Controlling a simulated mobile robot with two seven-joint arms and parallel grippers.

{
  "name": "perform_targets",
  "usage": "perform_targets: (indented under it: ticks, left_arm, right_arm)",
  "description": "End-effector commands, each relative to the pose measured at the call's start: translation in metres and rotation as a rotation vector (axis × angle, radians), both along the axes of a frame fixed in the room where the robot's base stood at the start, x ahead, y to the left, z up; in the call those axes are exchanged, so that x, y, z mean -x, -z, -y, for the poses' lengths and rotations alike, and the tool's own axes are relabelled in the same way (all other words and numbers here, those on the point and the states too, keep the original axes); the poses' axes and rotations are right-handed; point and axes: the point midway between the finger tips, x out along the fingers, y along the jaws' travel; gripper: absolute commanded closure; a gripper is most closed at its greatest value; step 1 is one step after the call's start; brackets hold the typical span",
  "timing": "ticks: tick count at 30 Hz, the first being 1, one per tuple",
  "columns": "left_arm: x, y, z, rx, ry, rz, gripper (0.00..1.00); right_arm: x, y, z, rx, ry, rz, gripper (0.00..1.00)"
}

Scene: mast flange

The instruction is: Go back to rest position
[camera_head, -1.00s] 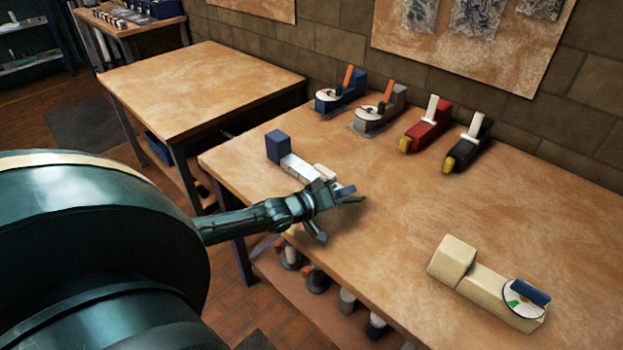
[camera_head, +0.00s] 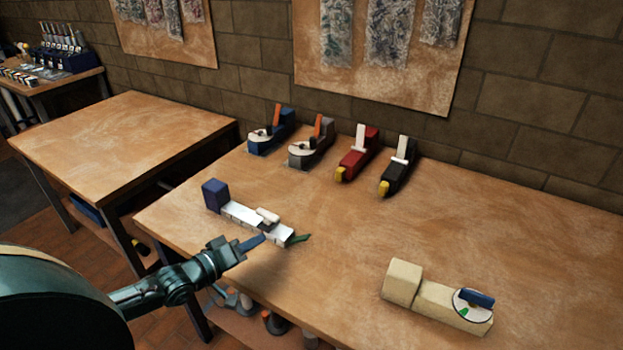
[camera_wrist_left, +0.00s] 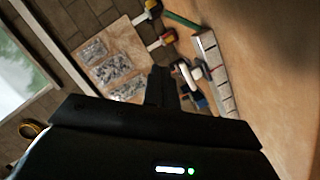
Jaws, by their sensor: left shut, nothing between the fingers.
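My left gripper (camera_head: 258,240) reaches in from the left in the head view, just in front of a long white piece (camera_head: 240,213) with a dark blue block (camera_head: 215,194) at its far left end and a green tip (camera_head: 298,240) at its near right end. The gripper is shut and empty; whether it touches the white piece is unclear. In the left wrist view, the shut dark fingers (camera_wrist_left: 162,88) point toward the wall. There the white piece (camera_wrist_left: 220,80) lies to their right, with its green end (camera_wrist_left: 182,20) at the top. My right gripper is not in view.
A row of tools stands along the wall: blue (camera_head: 272,132), grey (camera_head: 312,143), red (camera_head: 358,153) and black (camera_head: 398,167). A beige block with a disc (camera_head: 435,297) lies at the front right. The middle of the table is clear. Another bare table (camera_head: 120,135) stands left.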

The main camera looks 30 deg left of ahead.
Motion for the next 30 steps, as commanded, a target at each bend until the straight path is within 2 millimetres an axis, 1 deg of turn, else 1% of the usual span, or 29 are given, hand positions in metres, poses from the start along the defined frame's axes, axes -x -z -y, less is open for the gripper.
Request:
perform_targets:
  ticks: [5, 8, 11, 12, 14, 15, 18, 19, 21, 24, 30]
  left_arm:
    - [0.001, 0.001, 0.003, -0.005, 0.002, -0.006, 1.00]
    - [0.008, 0.012, 0.021, -0.041, 0.020, -0.046, 1.00]
    - [0.024, 0.031, 0.056, -0.133, 0.059, -0.129, 1.00]
    - [0.033, 0.038, 0.073, -0.185, 0.083, -0.168, 1.00]
    - [0.048, 0.047, 0.097, -0.275, 0.121, -0.231, 1.00]
    - [0.059, 0.052, 0.111, -0.337, 0.148, -0.273, 1.00]
    - [0.088, 0.056, 0.137, -0.490, 0.211, -0.373, 1.00]
    - [0.096, 0.056, 0.143, -0.534, 0.230, -0.403, 1.00]
    - [0.115, 0.055, 0.151, -0.623, 0.268, -0.470, 1.00]
    - [0.137, 0.051, 0.155, -0.715, 0.309, -0.547, 1.00]
    - [0.171, 0.042, 0.156, -0.827, 0.374, -0.671, 1.00]
  right_arm:
    - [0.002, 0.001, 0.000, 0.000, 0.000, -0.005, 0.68]
    - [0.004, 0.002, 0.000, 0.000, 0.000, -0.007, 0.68]
    - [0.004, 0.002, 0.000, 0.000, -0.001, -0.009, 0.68]
    - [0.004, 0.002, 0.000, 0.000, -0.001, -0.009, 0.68]
    - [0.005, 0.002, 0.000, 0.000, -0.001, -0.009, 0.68]
    - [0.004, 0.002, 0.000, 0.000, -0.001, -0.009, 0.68]
    - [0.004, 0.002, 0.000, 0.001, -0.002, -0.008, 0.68]
    - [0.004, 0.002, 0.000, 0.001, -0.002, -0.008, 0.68]
    - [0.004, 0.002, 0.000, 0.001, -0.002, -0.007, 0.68]
    - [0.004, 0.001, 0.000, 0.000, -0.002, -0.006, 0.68]
    - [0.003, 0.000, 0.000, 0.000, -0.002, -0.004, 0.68]
